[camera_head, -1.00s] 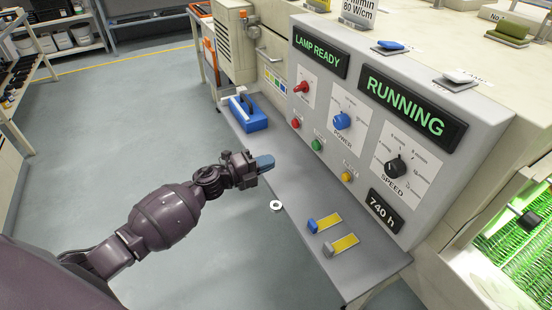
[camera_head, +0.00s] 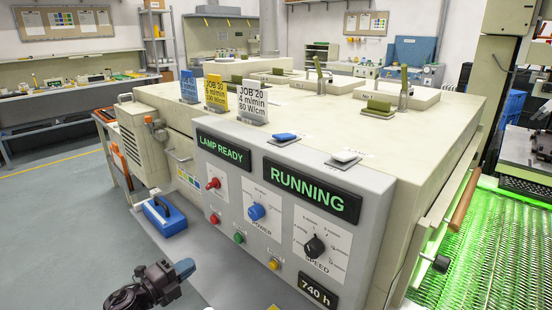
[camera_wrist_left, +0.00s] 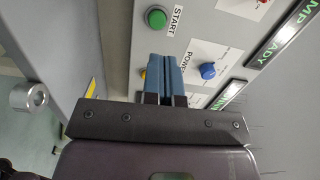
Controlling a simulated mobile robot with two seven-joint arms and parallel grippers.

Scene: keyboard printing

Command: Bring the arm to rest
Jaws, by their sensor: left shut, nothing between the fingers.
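My left gripper (camera_head: 185,268) shows at the bottom of the head view, in front of the grey control panel (camera_head: 370,205) and low over its shelf. Its blue fingers are shut with nothing between them. In the left wrist view the shut fingers (camera_wrist_left: 167,75) point toward the panel, with the green START button (camera_wrist_left: 157,18) above them and the blue POWER knob (camera_wrist_left: 208,71) to their right. I cannot tell the exact gap to the panel; no touch is visible. My right gripper is in neither view.
A blue case (camera_head: 165,217) stands on the shelf left of the panel. The displays read LAMP READY (camera_head: 223,151) and RUNNING (camera_head: 311,191). Job cards (camera_head: 253,102) and switches stand on the machine top. A green-lit conveyor (camera_head: 490,240) lies at the right. Open floor (camera_head: 60,220) lies at the left.

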